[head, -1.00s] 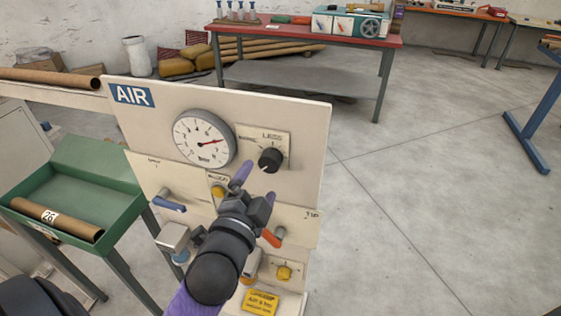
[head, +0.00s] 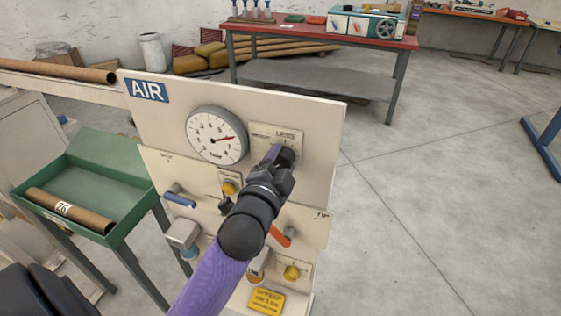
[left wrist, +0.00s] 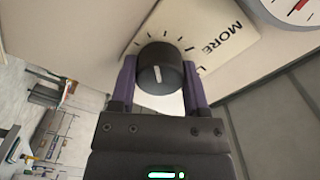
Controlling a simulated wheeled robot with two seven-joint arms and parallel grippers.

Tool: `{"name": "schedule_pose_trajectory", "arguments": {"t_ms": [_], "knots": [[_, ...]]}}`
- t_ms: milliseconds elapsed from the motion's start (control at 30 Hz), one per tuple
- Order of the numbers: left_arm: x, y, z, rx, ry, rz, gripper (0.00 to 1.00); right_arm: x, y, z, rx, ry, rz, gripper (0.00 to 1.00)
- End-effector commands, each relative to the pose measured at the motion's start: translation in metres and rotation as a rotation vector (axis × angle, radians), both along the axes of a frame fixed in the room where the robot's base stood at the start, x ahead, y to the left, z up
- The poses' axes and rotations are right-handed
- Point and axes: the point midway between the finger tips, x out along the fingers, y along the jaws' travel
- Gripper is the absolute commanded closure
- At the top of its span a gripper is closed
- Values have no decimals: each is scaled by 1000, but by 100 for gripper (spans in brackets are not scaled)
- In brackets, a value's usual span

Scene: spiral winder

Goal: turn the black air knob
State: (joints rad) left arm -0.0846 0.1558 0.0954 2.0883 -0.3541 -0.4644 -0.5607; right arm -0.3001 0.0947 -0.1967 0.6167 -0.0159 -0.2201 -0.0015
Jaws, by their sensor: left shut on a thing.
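The black air knob (left wrist: 159,72) sits on a cream plate marked MORE in the left wrist view, with a white pointer line on its face. My left gripper (left wrist: 160,85) has one purple finger on each side of the knob and is shut on it. In the head view the left gripper (head: 280,158) reaches the panel from below and mostly hides the knob (head: 286,156). The round white gauge (head: 217,135) with a red needle is just left of the knob. My right gripper is not in view.
The AIR panel (head: 322,120) also carries a blue-handled lever (head: 180,200), an orange lever (head: 280,236) and yellow knobs below. A green tray (head: 100,150) with a cardboard tube stands at left. Open floor lies to the right.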

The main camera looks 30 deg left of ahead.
Motion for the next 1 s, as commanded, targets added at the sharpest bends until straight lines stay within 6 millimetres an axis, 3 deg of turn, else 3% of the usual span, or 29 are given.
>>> {"name": "schedule_pose_trajectory", "arguments": {"t_ms": [33, 100, 467, 1000], "knots": [[0, 0, -1, -1, 1, -1, 90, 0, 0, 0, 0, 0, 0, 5], [0, 0, -1, -1, 1, -1, 99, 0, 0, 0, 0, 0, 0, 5], [0, 0, 1, -85, -18, 0, 99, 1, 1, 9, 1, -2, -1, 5], [0, 0, 3, -550, -128, 2, 99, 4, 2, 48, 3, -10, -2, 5]]}}
